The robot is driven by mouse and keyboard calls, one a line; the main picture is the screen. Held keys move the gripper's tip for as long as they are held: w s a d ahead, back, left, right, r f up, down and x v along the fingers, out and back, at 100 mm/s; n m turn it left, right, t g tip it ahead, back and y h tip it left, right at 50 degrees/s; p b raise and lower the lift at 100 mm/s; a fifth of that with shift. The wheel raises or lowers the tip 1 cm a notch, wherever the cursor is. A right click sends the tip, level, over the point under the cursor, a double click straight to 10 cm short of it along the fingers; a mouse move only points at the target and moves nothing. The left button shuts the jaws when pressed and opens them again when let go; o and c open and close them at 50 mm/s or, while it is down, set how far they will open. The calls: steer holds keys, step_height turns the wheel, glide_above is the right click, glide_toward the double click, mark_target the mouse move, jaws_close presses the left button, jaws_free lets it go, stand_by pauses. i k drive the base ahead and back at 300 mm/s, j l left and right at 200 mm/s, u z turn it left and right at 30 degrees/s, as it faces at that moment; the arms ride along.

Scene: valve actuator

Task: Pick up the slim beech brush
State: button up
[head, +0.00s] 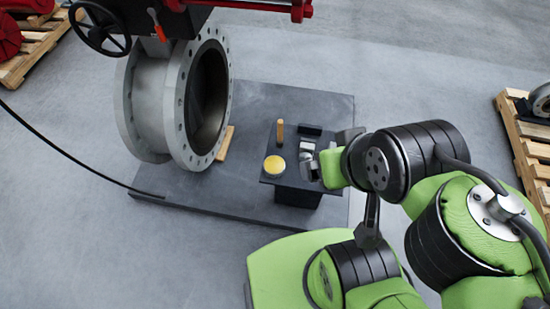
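A slim tan wooden piece (280,132), which looks like the beech brush, stands upright on a small dark stand (267,179). Its bristles cannot be made out. My gripper (313,163) is at the right side of the stand, to the right of and nearer the camera than the tan piece, and apart from it. The fingers are small and blend with grey pieces on the stand, so their opening cannot be made out.
A round yellow-topped item (274,165) sits on the stand, with a black block (310,130) at its back. A large grey flanged valve (182,105) stands to the left on a dark plate (245,100). A wooden strip (225,143) lies beside the flange. Pallets flank the scene.

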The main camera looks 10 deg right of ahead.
mark_target(280, 142)
steer(key=i+j, duration=0.15)
steer(key=j, duration=0.2)
steer(key=i+j+z, duration=0.15)
steer(key=j, duration=0.55)
steer(key=i+j+z, duration=0.1)
steer(key=j, duration=0.25)
steer(key=i, duration=0.05)
